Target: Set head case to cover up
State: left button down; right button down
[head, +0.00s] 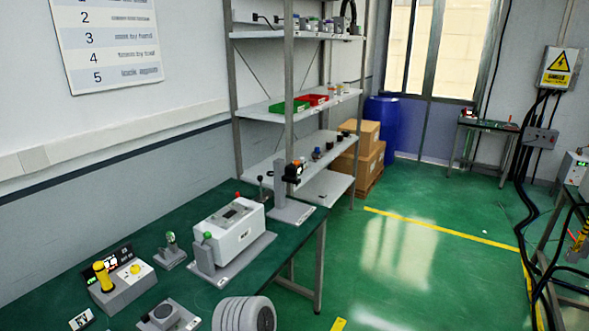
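No gripper of mine shows in the head view. I cannot tell for sure which thing is the head case. A white box unit (228,231) with a dark panel on its top stands on a grey base on the green-topped bench (50,262). A small green-topped lever post (205,250) stands at its left front. A grey ribbed cylinder (236,315) lies at the bench's front edge, cut off by the picture's bottom. Whether any cover is up or down is not clear.
A grey box with a yellow knob (104,277), a small green-topped stand (171,250) and a grey round-topped block (163,315) share the bench. An upright stand (293,196) is at its far end. A shelf rack (290,107) stands behind. Green floor (400,260) is open at right.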

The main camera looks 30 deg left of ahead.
aim_at(244, 227)
jog(key=u, duration=0.6)
jog(key=i, duration=1.15)
jog(key=u, duration=1.1)
